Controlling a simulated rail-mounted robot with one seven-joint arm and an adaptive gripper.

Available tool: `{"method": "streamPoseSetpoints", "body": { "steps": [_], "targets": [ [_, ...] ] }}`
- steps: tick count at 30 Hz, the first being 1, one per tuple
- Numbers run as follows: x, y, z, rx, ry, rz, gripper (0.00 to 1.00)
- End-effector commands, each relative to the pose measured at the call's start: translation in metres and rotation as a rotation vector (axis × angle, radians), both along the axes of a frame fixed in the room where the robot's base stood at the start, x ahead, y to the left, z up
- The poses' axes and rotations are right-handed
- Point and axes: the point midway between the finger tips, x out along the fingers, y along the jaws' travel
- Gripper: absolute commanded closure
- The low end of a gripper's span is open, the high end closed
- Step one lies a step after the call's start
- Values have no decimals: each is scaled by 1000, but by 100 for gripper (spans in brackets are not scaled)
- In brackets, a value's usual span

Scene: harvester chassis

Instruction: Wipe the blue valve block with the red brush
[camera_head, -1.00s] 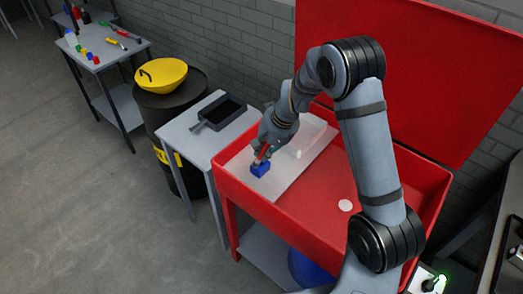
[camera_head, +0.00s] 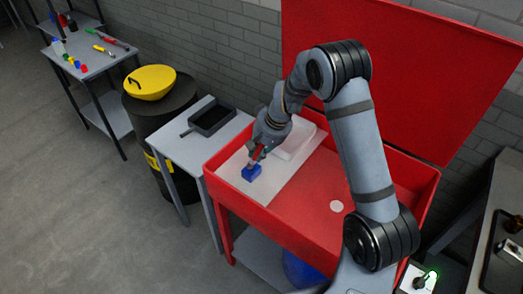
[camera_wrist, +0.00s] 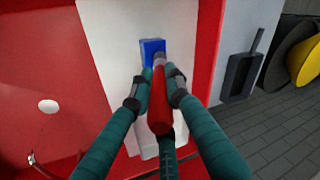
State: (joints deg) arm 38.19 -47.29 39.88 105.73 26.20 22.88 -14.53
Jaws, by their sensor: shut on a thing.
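The blue valve block (camera_head: 251,173) sits on a light grey sheet (camera_head: 284,189) in the red wash basin. It also shows in the wrist view (camera_wrist: 153,46), just beyond the brush tip. My gripper (camera_head: 257,150) is shut on the red brush (camera_wrist: 159,100), which points at the block. In the wrist view the brush's pale end (camera_wrist: 159,60) overlaps the near edge of the block. I cannot tell for sure whether the bristles touch it. My gripper's fingers (camera_wrist: 157,92) lie on both sides of the brush handle.
The red basin (camera_head: 310,215) has a raised back panel and a white round disc (camera_head: 337,206). A white block (camera_head: 293,138) lies behind my gripper. Left stand a side table with a dark tray (camera_head: 212,117), a drum with a yellow bowl (camera_head: 150,82), and a tool table (camera_head: 85,55).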

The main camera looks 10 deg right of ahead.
Motion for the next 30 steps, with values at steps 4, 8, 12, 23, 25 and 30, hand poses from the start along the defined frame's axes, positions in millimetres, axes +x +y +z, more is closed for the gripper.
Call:
{"method": "streamPoseSetpoints", "body": {
  "steps": [4, 8, 12, 23, 25, 30],
  "targets": [
    [-9, 11, -1, 1, 0, 1, 100],
    [-16, 19, 0, 0, -1, -1, 100],
    [-20, 22, 11, 1, -1, -5, 100],
    [-20, 22, 48, -1, 0, -2, 100],
    [-20, 23, 54, -1, 0, -2, 100],
    [-20, 23, 69, -1, 0, -2, 100]
  ]
}}
